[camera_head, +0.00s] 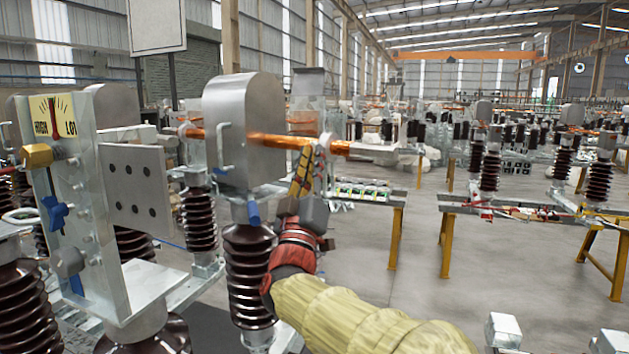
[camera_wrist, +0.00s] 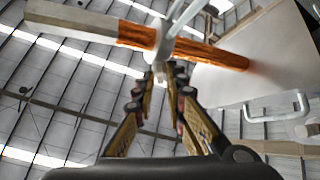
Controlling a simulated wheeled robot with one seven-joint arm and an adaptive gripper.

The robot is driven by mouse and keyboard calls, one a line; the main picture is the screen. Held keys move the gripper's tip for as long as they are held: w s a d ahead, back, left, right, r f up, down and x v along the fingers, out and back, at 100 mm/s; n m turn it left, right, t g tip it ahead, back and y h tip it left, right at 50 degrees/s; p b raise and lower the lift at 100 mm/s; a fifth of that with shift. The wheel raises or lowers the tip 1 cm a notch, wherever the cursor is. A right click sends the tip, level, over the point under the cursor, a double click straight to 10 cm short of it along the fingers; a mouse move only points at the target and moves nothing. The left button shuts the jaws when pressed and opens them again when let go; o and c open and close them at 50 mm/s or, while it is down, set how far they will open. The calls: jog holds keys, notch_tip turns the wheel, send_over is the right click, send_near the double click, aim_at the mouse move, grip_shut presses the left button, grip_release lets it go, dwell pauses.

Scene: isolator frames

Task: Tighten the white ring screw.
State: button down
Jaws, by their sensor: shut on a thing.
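The white ring screw (camera_wrist: 158,48) sits around the orange-and-grey rod in the wrist view, with its lower end between my fingertips. My gripper (camera_wrist: 160,76) reaches up from below and is shut on that lower end. The fingertips partly hide the gripped part. In the head view the ring (camera_head: 323,147) shows small on the rod, just above my gripper (camera_head: 312,150). The orange rod (camera_wrist: 205,54) passes through the ring and runs into the grey metal housing (camera_wrist: 250,65).
The grey housing (camera_head: 245,130) stands on a dark ribbed insulator (camera_head: 250,275) left of my arm. Open floor (camera_head: 400,270) lies to the right.

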jog(key=m+h+b, duration=0.1)
jog(key=m+h, duration=0.1)
jog(key=m+g+h+b, duration=0.1)
jog(key=m+h, duration=0.2)
jog(key=m+h+b, duration=0.1)
jog(key=m+h, duration=0.1)
jog(key=m, duration=0.1)
jog(key=shift+w+a+f+g+h, duration=0.2)
jog(key=shift+a+g+h, duration=0.1)
jog(key=shift+g, duration=0.1)
jog(key=shift+r+m+b, duration=0.1)
jog(key=shift+m+b, duration=0.25)
jog(key=shift+m, duration=0.05)
jog(key=c, duration=2)
grip_release()
jog(key=shift+o, duration=0.2)
jog(key=v, duration=1.2)
jog(key=shift+w, duration=0.1)
